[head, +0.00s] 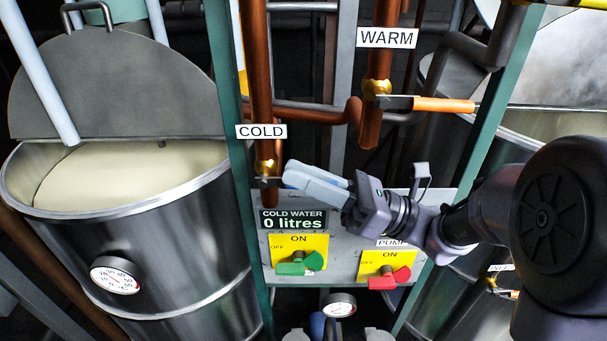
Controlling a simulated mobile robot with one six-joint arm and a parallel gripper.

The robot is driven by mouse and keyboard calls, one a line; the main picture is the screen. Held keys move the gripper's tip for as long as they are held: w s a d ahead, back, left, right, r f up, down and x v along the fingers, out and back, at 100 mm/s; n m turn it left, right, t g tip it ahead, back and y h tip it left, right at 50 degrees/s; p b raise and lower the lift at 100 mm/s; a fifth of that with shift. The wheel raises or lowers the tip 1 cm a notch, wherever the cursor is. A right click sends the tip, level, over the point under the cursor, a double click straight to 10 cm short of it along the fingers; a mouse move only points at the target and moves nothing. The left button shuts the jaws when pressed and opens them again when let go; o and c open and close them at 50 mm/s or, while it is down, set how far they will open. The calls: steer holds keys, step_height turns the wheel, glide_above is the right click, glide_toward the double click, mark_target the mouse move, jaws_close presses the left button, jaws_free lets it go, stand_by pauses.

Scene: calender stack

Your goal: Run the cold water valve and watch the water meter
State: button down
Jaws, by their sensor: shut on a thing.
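The cold water valve (265,167) is a brass fitting on a copper pipe below the COLD label (261,131). A short dark piece of its lever shows at the left of my gripper. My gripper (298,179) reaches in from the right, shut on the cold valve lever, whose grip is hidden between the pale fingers. The water meter (293,219) is a dark display just below, marked COLD WATER and reading 0 litres.
The warm valve (376,87) is at the upper right, its orange lever pointing right. A green switch (300,263) and a red switch (389,278) sit on the panel below. A steel vat (170,255) stands left; green posts flank the panel.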

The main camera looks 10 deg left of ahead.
steer(key=shift+r+p, duration=0.5)
steer(key=shift+p, duration=0.3)
steer(key=h+p, duration=0.1)
steer(key=p, duration=0.1)
steer(key=shift+r+p, duration=0.2)
steer(key=shift+p, duration=0.1)
steer(key=shift+a+f+h, duration=0.1)
steer(key=shift+f+h, duration=0.15)
steer(key=shift+h, duration=0.05)
steer(key=c, duration=1.4)
jaws_free()
steer(key=b+v, duration=0.3)
steer(key=v, duration=1.4)
steer(key=shift+f, duration=0.1)
